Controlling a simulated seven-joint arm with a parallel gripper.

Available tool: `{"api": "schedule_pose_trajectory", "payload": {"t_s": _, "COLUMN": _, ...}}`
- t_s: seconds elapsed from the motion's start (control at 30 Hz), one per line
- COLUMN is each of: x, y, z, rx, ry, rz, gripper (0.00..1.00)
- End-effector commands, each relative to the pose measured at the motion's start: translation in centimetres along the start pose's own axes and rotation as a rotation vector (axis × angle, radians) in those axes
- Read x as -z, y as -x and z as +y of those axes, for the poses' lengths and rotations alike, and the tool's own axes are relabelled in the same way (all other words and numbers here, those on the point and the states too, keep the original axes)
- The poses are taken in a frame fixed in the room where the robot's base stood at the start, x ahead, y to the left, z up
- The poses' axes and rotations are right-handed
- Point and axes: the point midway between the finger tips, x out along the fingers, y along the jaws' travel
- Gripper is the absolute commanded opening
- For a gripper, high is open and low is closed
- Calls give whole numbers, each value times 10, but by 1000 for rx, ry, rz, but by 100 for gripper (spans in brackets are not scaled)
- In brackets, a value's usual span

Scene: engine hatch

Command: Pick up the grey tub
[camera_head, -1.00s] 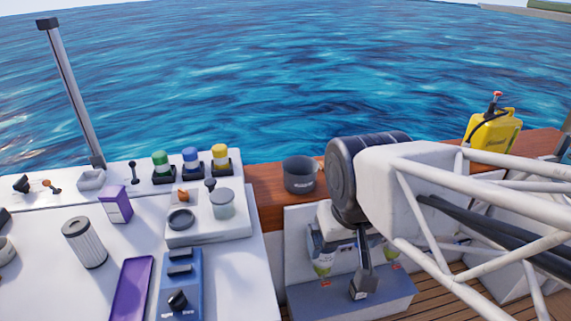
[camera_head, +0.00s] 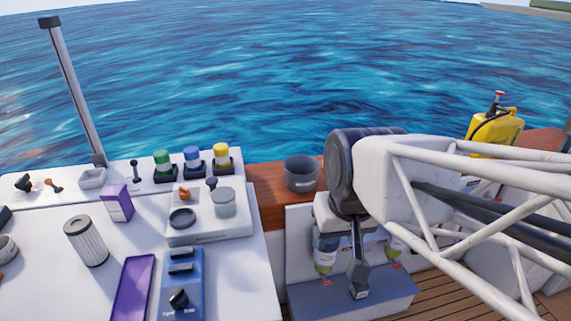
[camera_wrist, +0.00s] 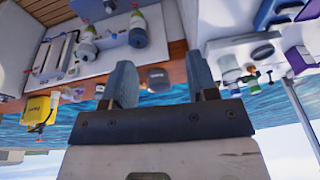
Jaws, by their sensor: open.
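The grey tub (camera_head: 302,174) is a dark grey, round, open-topped pot with a pale label. It stands upright on the wooden ledge right of the white console, near the water's edge. In the wrist view, which is upside down, the tub (camera_wrist: 157,78) appears beyond and between my two fingers. My gripper (camera_wrist: 158,62) is open with nothing between the pads, and the tub looks well apart from it. In the head view my dark wrist joint is just right of the tub, and my fingers are hard to make out.
A yellow can (camera_head: 494,132) stands farther right on the ledge. Bottles (camera_head: 325,253) hang on the white wall below the ledge.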

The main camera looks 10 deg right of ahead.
Motion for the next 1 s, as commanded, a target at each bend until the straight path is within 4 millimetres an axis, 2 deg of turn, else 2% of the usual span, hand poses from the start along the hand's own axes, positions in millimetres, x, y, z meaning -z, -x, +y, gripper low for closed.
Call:
{"api": "schedule_pose_trajectory", "payload": {"t_s": 0.17, "x": 34, "y": -10, "z": -16, "rx": 106, "ry": -83, "rz": -3, "gripper": 53}}
{"api": "schedule_pose_trajectory", "payload": {"t_s": 0.27, "x": 62, "y": -17, "z": -27, "rx": 187, "ry": -154, "rz": -1, "gripper": 53}}
{"api": "schedule_pose_trajectory", "payload": {"t_s": 0.4, "x": 107, "y": -32, "z": -41, "rx": 309, "ry": -273, "rz": 7, "gripper": 53}}
{"api": "schedule_pose_trajectory", "payload": {"t_s": 0.6, "x": 174, "y": -57, "z": -53, "rx": 464, "ry": -460, "rz": 27, "gripper": 53}}
{"api": "schedule_pose_trajectory", "payload": {"t_s": 0.77, "x": 228, "y": -84, "z": -54, "rx": 573, "ry": -622, "rz": 51, "gripper": 53}}
{"api": "schedule_pose_trajectory", "payload": {"t_s": 1.0, "x": 304, "y": -134, "z": -41, "rx": 708, "ry": -884, "rz": 93, "gripper": 53}}
